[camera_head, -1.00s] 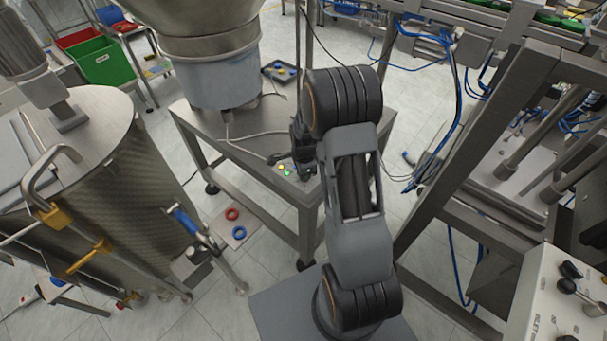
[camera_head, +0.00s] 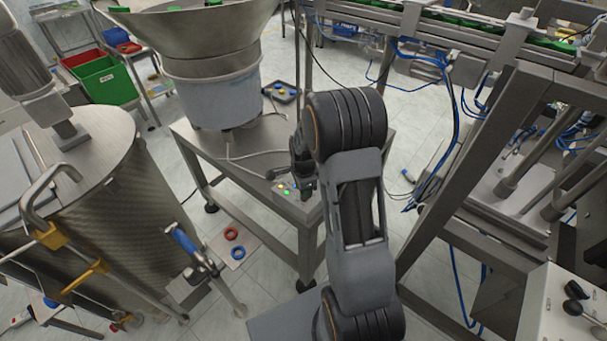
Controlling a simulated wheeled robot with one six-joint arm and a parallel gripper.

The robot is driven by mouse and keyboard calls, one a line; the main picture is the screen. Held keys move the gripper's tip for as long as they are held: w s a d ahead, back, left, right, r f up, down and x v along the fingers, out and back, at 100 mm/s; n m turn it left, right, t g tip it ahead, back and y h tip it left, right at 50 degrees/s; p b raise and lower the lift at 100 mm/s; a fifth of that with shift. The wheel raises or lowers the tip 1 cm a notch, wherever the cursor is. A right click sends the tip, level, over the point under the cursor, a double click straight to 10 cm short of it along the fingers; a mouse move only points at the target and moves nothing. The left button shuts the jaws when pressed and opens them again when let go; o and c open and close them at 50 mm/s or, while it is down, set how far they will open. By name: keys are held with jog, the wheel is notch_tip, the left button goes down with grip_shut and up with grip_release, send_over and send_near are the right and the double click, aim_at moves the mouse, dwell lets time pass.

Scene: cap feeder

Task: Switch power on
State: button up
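A small control box (camera_head: 282,192) with lit yellowish and green buttons sits on the front corner of the steel feeder table (camera_head: 243,160). Its right part is partly covered by my gripper. The labels and any switch position are too small to read. My gripper (camera_head: 298,172) is at the box, just above or beside its right end. I cannot tell whether it touches the box. My arm hides part of the gripper, and its fingers are too small and dark to show whether they are open or shut.
A feeder bowl on a pale drum (camera_head: 215,98) stands on the table behind the box. A large metal tank (camera_head: 95,215) is at left. A steel frame (camera_head: 470,170) with blue hoses and another control panel (camera_head: 560,310) are at right. Red and blue rings (camera_head: 232,233) lie low beside the table.

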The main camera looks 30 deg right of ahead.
notch_tip(320, 180, up, 12)
jog(key=shift+f, duration=0.15)
dwell(0.7)
jog(key=s+a+r+n+t, duration=0.1)
jog(key=s+a+r+n, duration=0.3)
jog(key=s+n, duration=0.4)
jog(key=s+a+r+n+t, duration=0.2)
jog(key=s+a+n, duration=0.3)
jog(key=s+n, duration=0.3)
jog(key=r+n, duration=0.1)
jog(key=n, duration=0.2)
jog(key=shift+s+a+r+t, duration=0.2)
jog(key=shift+r+t, duration=0.1)
jog(key=shift+r, duration=0.1)
